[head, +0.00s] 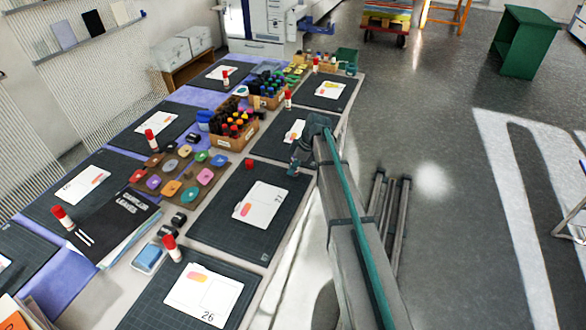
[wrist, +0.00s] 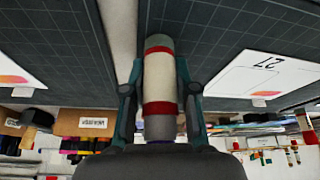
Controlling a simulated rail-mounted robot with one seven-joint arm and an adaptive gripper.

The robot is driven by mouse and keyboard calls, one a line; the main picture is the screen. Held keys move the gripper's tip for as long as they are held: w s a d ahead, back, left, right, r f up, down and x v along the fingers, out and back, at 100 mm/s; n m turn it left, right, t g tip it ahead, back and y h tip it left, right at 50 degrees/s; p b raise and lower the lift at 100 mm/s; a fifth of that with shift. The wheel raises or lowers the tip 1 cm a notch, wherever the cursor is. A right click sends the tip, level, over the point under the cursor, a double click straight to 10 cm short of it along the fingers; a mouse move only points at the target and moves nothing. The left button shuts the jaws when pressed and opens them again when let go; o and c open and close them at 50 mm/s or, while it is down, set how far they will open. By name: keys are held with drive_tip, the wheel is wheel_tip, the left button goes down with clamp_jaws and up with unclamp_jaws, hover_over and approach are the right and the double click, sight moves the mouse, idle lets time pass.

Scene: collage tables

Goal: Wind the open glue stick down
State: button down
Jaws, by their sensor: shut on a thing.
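The glue stick (wrist: 161,80), white with red bands and pale grey ends, is between the two fingers of my gripper (wrist: 160,90) in the wrist view. The fingers are shut on its sides. I cannot tell how far the glue stands out. In the head view my gripper (head: 296,162) is at the right edge of a dark cutting mat (head: 222,205), and the stick cannot be made out there.
Capped glue sticks stand by other mats, one at the front (head: 172,248). Open floor (head: 440,150) is to the right.

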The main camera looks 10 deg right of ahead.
drive_tip(key=n, duration=0.2)
drive_tip(key=n+g, duration=0.1)
drive_tip(key=n, duration=0.1)
drive_tip(key=shift+s+f+g+b, duration=0.1)
drive_tip(key=shift+s+g+b, duration=0.05)
drive_tip(key=shift+g+b, duration=0.2)
drive_tip(key=n+g, duration=0.1)
drive_tip(key=n, duration=0.3)
drive_tip(key=shift+s+b, duration=0.1)
drive_tip(key=shift+b, duration=0.2)
drive_tip(key=n+g, duration=0.1)
drive_tip(key=n, duration=0.1)
drive_tip(key=shift+n, duration=0.3)
drive_tip(key=n, duration=0.1)
drive_tip(key=n+g+h, duration=0.1)
drive_tip(key=n, duration=0.2)
drive_tip(key=shift+s+d+n+g+h+b, duration=0.2)
drive_tip(key=shift+s+n+g+h+b, duration=0.1)
drive_tip(key=shift+h, duration=0.1)
drive_tip(key=c, duration=0.7)
unclamp_jaws()
drive_tip(key=shift+w, duration=0.1)
drive_tip(key=shift+c, duration=0.2)
